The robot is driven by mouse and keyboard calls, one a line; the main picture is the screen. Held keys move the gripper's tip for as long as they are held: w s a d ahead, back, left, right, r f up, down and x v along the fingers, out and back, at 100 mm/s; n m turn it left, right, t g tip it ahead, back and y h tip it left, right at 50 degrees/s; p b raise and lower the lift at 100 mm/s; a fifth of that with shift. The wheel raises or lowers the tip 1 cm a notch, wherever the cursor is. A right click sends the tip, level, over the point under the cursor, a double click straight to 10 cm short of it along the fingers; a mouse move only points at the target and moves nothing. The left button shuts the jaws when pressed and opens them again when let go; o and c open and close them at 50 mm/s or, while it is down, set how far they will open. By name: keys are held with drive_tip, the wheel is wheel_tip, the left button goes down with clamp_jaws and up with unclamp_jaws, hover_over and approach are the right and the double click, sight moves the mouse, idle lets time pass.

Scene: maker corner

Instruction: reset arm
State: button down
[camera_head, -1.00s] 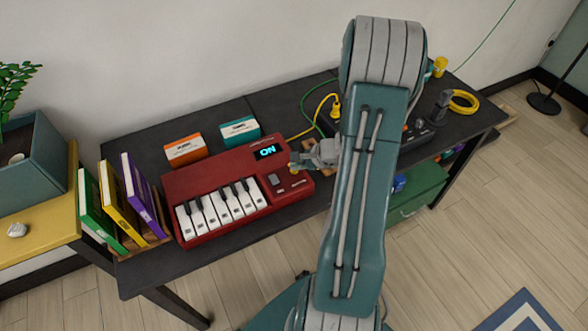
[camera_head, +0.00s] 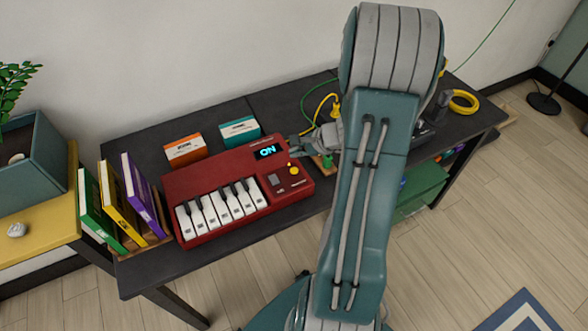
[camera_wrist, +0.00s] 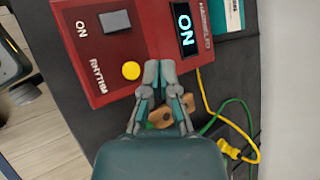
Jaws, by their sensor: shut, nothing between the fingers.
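My gripper (camera_wrist: 159,76) is shut and empty in the wrist view, its fingertips together over the edge of the red keyboard (camera_wrist: 90,55) near a round yellow button (camera_wrist: 131,70). In the head view my gripper (camera_head: 294,147) is at the right side of the red keyboard (camera_head: 208,184), just beside its lit display (camera_head: 268,151), which reads ON. The yellow button (camera_head: 294,170) is uncovered there. Whether the fingertips touch the keyboard cannot be told. My arm hides part of the table to the right.
Orange (camera_head: 185,149) and teal (camera_head: 239,131) boxes stand behind the keyboard on the dark table (camera_head: 150,272). Several upright books stand at its left, including a purple one (camera_head: 143,193). Yellow and green cables run behind my gripper. A yellow cable coil (camera_head: 464,101) lies at the right.

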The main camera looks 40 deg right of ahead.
drive_tip(key=shift+r, duration=0.45)
drive_tip(key=shift+a+r, duration=0.1)
drive_tip(key=s+a+r+n+g, duration=0.2)
drive_tip(key=a+r+n, duration=0.4)
drive_tip(key=a, duration=0.3)
drive_tip(key=s+a+r+n+g, duration=0.1)
drive_tip(key=a+r+n+g, duration=0.1)
drive_tip(key=a+r+n, duration=0.6)
drive_tip(key=s+a+r+n+h, duration=0.2)
drive_tip(key=s+a+r+n, duration=0.1)
drive_tip(key=s, duration=0.2)
drive_tip(key=s+a+r+n+t+h, duration=0.1)
drive_tip(key=s+a+r+n+h, duration=0.1)
drive_tip(key=s+a+r+n, duration=0.1)
drive_tip(key=s+a+n, duration=0.1)
drive_tip(key=s, duration=0.1)
drive_tip(key=shift+s+r, duration=0.35)
drive_tip(key=shift+s, duration=0.05)
